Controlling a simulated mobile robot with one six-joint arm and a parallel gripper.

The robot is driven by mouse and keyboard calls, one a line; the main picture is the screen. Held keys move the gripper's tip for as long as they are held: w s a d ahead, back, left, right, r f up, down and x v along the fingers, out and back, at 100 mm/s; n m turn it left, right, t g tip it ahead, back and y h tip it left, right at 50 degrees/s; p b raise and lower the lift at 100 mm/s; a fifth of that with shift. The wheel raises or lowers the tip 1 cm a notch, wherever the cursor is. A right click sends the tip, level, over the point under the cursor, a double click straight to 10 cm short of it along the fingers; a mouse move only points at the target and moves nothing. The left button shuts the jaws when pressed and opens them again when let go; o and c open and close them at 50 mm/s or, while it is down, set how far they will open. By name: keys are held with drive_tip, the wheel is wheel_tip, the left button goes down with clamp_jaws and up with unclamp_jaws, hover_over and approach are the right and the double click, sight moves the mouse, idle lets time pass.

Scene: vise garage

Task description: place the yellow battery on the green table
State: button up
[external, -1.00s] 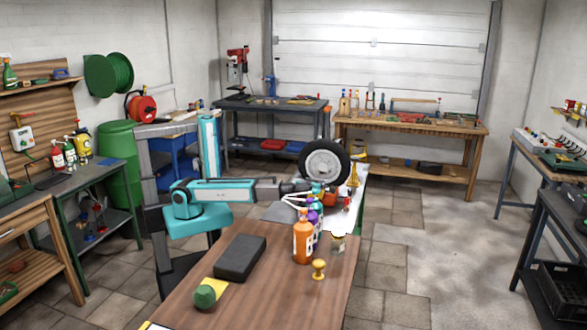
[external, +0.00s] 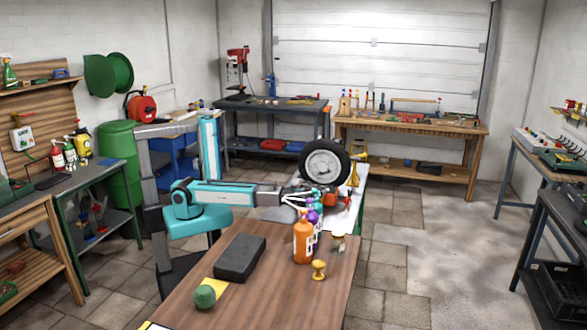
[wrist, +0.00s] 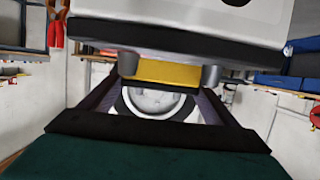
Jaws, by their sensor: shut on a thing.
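My gripper (external: 303,196) is at the end of the teal arm, near the tyre and behind the bottles in the external view. In the wrist view, my gripper (wrist: 169,70) is shut on a yellow block, the yellow battery (wrist: 165,73), between two grey finger parts. Only part of the battery shows, and I cannot make it out in the external view. A workbench with green legs (external: 98,178) stands at the left wall; it looks like the green table, with a dark grey top. Bottles stand on its far end.
A tyre (external: 325,162) stands behind my gripper. A green barrel (external: 120,165) is beside the left bench.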

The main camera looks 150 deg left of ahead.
drive_tip(key=shift+f, duration=1.65)
drive_tip(key=shift+f, duration=0.15)
drive_tip(key=o, duration=2)
drive_tip(key=shift+d, duration=0.1)
drive_tip(key=shift+v, duration=3.75)
drive_tip(key=shift+r, duration=0.25)
